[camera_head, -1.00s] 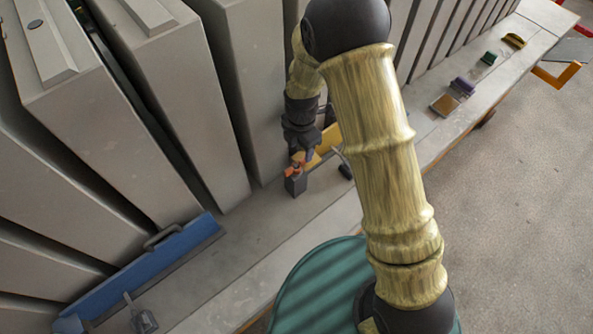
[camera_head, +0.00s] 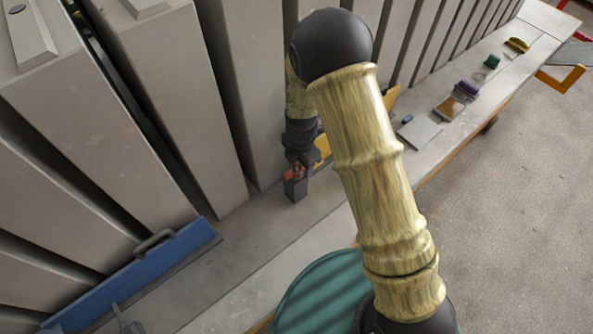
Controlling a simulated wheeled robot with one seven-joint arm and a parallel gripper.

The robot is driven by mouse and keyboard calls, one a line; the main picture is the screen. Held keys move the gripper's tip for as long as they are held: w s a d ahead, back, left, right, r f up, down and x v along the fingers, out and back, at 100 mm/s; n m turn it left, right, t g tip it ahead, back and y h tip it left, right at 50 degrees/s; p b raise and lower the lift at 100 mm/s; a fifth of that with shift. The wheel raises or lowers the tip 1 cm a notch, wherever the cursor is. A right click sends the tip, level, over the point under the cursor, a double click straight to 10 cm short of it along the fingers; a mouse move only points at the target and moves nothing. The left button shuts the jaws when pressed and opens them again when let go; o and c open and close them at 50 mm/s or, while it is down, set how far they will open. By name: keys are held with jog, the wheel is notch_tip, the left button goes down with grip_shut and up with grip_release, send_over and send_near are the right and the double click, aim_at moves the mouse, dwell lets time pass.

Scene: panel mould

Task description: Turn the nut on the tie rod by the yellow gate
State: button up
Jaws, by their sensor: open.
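My gripper (camera_head: 298,165), dark grey, points down at an orange-red nut (camera_head: 292,174) near the middle of the view. The nut sits at a small dark grey block (camera_head: 296,190) on the concrete ledge. The gripper's fingers are open and right at the nut; whether they touch it or lie around it I cannot tell. The yellow gate (camera_head: 322,147) is just right of the gripper, and my arm hides much of it. The tie rod itself cannot be made out.
Tall grey panels (camera_head: 165,110) stand in a row behind the ledge. A blue gate with a handle (camera_head: 150,270) lies at the lower left. A light plate (camera_head: 419,131) and several small items lie along the ledge at right. Open floor (camera_head: 520,220) is beyond its edge.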

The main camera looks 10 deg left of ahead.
jog(key=c, duration=1.1)
jog(key=n, duration=0.3)
jog(key=shift+w+a+b, duration=0.15)
jog(key=shift+b, duration=0.15)
jog(key=shift+n, duration=0.3)
jog(key=shift+a, duration=0.1)
jog(key=n, duration=0.3)
jog(key=shift+a+p, duration=0.25)
jog(key=shift+p, duration=0.05)
jog(key=n+p, duration=0.1)
jog(key=n, duration=0.2)
jog(key=shift+a+r, duration=0.15)
jog(key=shift+n, duration=0.5)
